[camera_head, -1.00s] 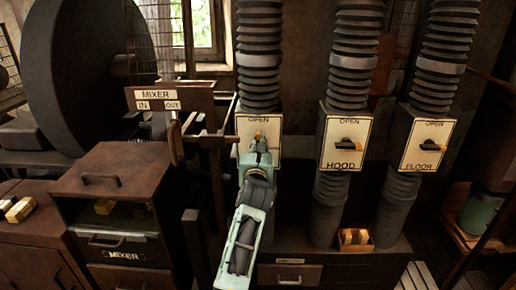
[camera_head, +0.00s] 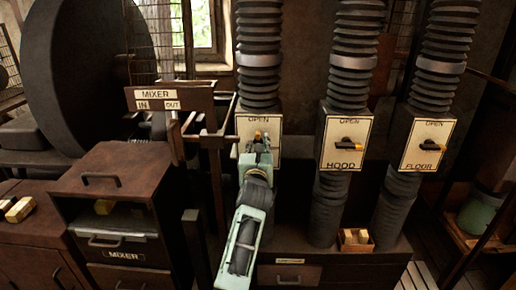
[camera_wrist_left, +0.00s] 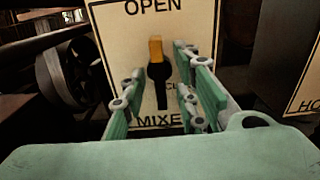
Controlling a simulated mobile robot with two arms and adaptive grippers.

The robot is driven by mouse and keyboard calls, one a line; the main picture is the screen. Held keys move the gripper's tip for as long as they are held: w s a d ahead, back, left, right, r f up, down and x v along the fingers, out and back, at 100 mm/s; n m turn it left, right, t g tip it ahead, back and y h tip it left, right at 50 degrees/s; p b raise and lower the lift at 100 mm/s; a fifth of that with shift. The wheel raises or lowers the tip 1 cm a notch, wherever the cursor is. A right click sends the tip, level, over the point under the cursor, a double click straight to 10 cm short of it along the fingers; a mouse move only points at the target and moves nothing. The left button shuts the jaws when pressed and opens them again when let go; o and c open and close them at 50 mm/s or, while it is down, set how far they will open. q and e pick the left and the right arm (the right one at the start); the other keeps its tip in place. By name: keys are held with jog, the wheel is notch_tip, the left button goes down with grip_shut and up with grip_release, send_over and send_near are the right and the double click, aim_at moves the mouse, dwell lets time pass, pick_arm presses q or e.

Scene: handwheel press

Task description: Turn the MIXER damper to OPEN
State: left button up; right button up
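The MIXER damper plate (camera_wrist_left: 205,25) is cream, with OPEN at its top and MIXER at its bottom; in the head view the plate (camera_head: 275,128) is partly behind my left gripper. Its black lever (camera_wrist_left: 159,85) has an orange tip (camera_wrist_left: 155,48) and stands upright, the tip pointing up towards OPEN. The orange tip also shows in the head view (camera_head: 258,135). My left gripper (camera_wrist_left: 158,78) is open, its fingers on either side of the lever with visible gaps; I cannot tell whether any part touches. In the head view the gripper (camera_head: 257,146) is at the plate. My right gripper is not in view.
The HOOD plate (camera_head: 357,128) and FLOOR plate (camera_head: 440,130) stand to the right, their orange-tipped levers pointing right. A brown post with the MIXER IN/OUT sign (camera_head: 156,94) and rods stands close left. A small box of blocks (camera_head: 343,240) sits below HOOD.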

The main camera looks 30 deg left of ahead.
pick_arm(q)
jog(key=v, duration=1.2)
dwell(0.4)
